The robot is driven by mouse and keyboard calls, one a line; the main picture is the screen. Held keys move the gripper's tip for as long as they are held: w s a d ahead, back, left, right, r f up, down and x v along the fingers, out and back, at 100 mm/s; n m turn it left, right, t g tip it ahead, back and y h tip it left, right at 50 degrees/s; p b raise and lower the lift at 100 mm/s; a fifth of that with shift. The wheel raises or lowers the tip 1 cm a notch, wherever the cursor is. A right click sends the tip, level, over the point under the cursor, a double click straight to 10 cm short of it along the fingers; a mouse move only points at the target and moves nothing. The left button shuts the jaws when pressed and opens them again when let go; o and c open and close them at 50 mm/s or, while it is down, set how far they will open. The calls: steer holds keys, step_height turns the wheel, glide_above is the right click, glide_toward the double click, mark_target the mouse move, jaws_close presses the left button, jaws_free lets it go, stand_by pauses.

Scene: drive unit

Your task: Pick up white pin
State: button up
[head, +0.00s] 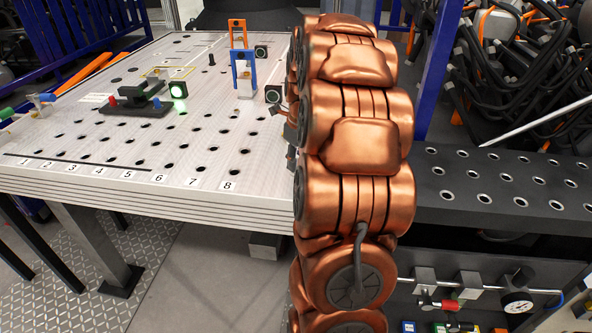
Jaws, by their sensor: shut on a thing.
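My copper-coloured arm rises through the middle of the head view and hides much behind it. A few dark grey parts of my gripper (290,140) show at the arm's left edge, over the right side of the perforated light table (130,185). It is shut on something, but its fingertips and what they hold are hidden. I cannot make out a white pin for certain. A long, pointed white rod (535,123) shows at the right, above the dark perforated bench (450,190).
A dark fixture (135,105) with a red knob and a green-lit box (178,90) stand on the light table. A blue frame (244,68) and orange frame (238,30) stand near its back right. Numbered holes line the front. Black cables (500,75) crowd the upper right.

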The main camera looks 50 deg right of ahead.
jaws_close()
steer(key=shift+r, duration=0.1)
steer(key=shift+r+b, duration=0.95)
steer(key=shift+r, duration=0.75)
steer(key=s+a+r+b, duration=0.1)
steer(key=s+a+b, duration=0.1)
steer(key=s, duration=0.5)
steer(key=s+a+r+b, duration=0.1)
steer(key=s+b, duration=0.1)
steer(key=s, duration=0.6)
steer(key=shift+s+a+r, duration=0.3)
steer(key=shift+a+r, duration=0.05)
